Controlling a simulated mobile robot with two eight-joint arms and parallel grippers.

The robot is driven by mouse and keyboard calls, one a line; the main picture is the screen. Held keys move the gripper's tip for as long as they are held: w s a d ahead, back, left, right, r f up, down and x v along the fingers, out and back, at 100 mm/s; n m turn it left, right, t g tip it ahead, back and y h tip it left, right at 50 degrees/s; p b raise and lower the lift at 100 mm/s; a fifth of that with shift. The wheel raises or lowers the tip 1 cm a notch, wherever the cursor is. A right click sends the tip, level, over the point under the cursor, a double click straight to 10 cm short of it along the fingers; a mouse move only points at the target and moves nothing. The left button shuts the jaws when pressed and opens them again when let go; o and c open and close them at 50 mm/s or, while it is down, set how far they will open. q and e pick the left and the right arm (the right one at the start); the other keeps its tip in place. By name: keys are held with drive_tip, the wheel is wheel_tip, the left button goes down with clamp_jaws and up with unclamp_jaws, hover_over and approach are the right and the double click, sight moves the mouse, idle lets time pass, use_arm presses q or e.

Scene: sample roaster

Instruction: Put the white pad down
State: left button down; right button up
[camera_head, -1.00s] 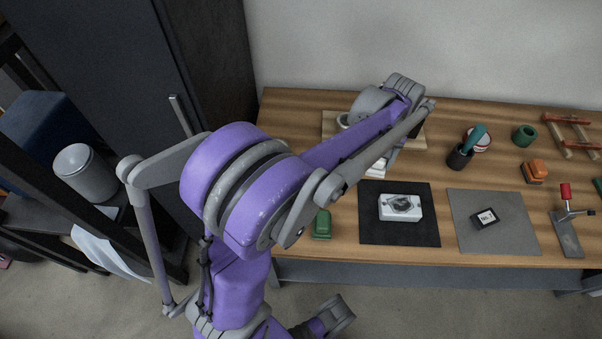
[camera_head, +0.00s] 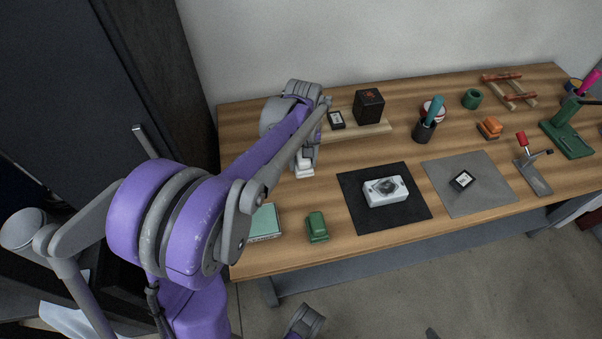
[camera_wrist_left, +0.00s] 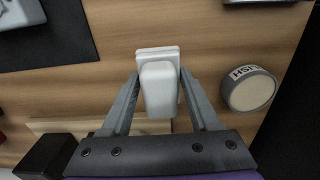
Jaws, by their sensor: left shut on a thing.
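The white pad (camera_head: 304,168) shows below my left gripper (camera_head: 305,157) in the head view, over the bare wood left of the black mat. In the left wrist view the white pad (camera_wrist_left: 160,92) sits between the two fingers of my left gripper (camera_wrist_left: 160,85), which is shut on it. A wider, flat white piece (camera_wrist_left: 158,52) shows at its far end. I cannot tell whether that is part of the pad, or whether it touches the table. My right gripper is not in view.
The black mat (camera_head: 405,213) with a white device (camera_head: 385,191) lies to the right. A green block (camera_head: 316,227) and a pale green box (camera_head: 264,223) are nearer the front edge. A wooden board (camera_head: 365,132) bears a black box (camera_head: 368,106). A round labelled tin (camera_wrist_left: 250,90) lies beside the gripper.

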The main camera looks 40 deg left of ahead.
sight(303, 171)
use_arm(q)
drive_tip(key=shift+f+b, duration=0.45)
drive_tip(key=shift+f, duration=1.95)
drive_tip(key=shift+f, duration=0.1)
drive_tip(key=shift+s+f, duration=0.1)
drive_tip(key=shift+f, duration=0.1)
drive_tip(key=shift+c, duration=0.6)
unclamp_jaws()
drive_tip(key=shift+d+f, duration=0.1)
drive_tip(key=shift+r, duration=0.55)
wheel_tip(303, 171, up, 12)
drive_tip(key=p, duration=0.2)
drive_tip(key=shift+f+p, duration=0.2)
drive_tip(key=shift+p, duration=0.1)
drive_tip(key=s+d+f+m+t, duration=0.1)
drive_tip(key=s+d+f+m, duration=0.1)
drive_tip(key=s+d, duration=0.3)
drive_tip(key=s+d+f+m+t, duration=0.2)
drive_tip(key=s+d+m, duration=0.2)
drive_tip(key=s+d, duration=0.1)
drive_tip(key=s+d+f+m+t, duration=0.1)
drive_tip(key=s+d+m, duration=0.3)
drive_tip(key=s, duration=0.3)
drive_tip(key=shift+s+d+f+t, duration=0.1)
drive_tip(key=shift+d+f+t, duration=0.1)
drive_tip(key=shift+d, duration=0.25)
drive_tip(key=shift+s+d+f+t, duration=0.1)
drive_tip(key=shift+d+f+t, duration=0.1)
drive_tip(key=shift+d, duration=0.2)
